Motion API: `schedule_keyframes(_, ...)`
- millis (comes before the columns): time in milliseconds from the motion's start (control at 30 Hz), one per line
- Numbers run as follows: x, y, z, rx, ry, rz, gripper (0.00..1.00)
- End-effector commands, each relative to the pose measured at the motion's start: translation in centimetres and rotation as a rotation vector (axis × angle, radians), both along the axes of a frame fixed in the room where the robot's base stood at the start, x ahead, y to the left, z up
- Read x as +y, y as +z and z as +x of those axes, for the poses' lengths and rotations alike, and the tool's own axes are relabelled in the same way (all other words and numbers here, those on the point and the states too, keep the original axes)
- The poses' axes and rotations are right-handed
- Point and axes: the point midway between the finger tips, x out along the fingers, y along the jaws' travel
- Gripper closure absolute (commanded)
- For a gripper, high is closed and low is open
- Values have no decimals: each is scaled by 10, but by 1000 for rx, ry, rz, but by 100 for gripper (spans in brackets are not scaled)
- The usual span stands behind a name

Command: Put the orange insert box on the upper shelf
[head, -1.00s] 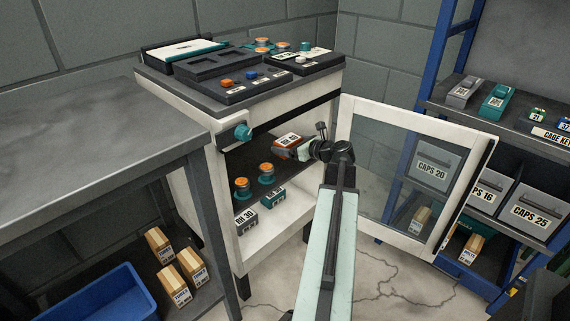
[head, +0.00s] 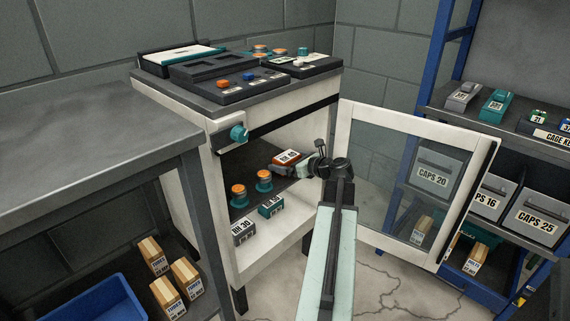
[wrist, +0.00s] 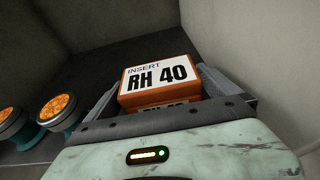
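The orange insert box (head: 287,157), with a white label reading RH 40, is inside the open cabinet, over the dark upper shelf (head: 281,194). My gripper (head: 288,168) reaches in from the right and is shut on the box. In the wrist view the insert box (wrist: 158,82) sits between the two grey fingers, label facing up. Whether its underside touches the shelf is hidden.
Two orange-topped teal items (head: 264,181) stand on the upper shelf left of the box. Dark RH 30 (head: 243,231) and teal (head: 270,206) boxes sit at the front below. The glass door (head: 408,185) stands open on the right.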

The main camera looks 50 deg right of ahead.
Motion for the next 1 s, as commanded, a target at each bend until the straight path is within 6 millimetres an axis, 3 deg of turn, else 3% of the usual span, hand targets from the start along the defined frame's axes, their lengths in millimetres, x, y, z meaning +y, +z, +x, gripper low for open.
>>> schedule_keyframes(167, 1, 8, -9, 0, -2, 0, 0)
schedule_keyframes(600, 7, 37, -103, 0, -2, 0, 0)
schedule_keyframes(733, 8, 39, -113, 0, -2, -1, 0)
schedule_keyframes(1000, 7, 38, -116, 0, -1, 0, 0)
